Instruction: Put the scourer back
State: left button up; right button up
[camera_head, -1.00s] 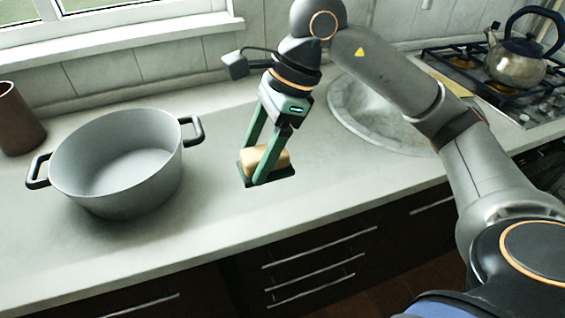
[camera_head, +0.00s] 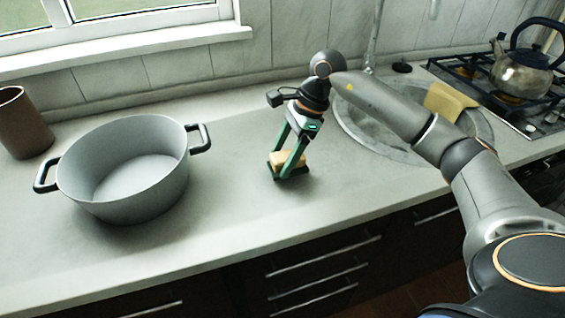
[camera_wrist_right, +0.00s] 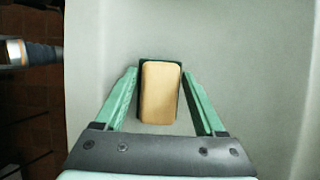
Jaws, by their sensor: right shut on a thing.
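The scourer (camera_head: 289,160) is a tan block with a dark green underside. It is between the green fingers of my right gripper (camera_head: 287,166), which is shut on it. In the right wrist view, the scourer (camera_wrist_right: 160,92) lies lengthwise between the fingertips of the gripper (camera_wrist_right: 160,76). It is over the pale counter (camera_head: 235,200), to the right of the pot and left of the sink. I cannot tell whether its underside touches the counter. My left gripper is not in view.
A large grey two-handled pot (camera_head: 123,170) stands on the left, with a brown cup (camera_head: 22,125) behind it. The round sink (camera_head: 352,118) is partly behind my right arm, a yellow cloth (camera_head: 450,101) at its edge. A kettle (camera_head: 522,72) stands on the hob. Counter between pot and gripper is clear.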

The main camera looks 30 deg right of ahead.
jog(key=shift+f, duration=1)
jog(key=shift+f, duration=0.1)
jog(key=shift+f, duration=0.15)
jog(key=o, duration=1.2)
jog(key=shift+c, duration=0.2)
jog(key=shift+r, duration=0.35)
jog(key=v, duration=1.2)
jog(key=shift+s+f, duration=0.1)
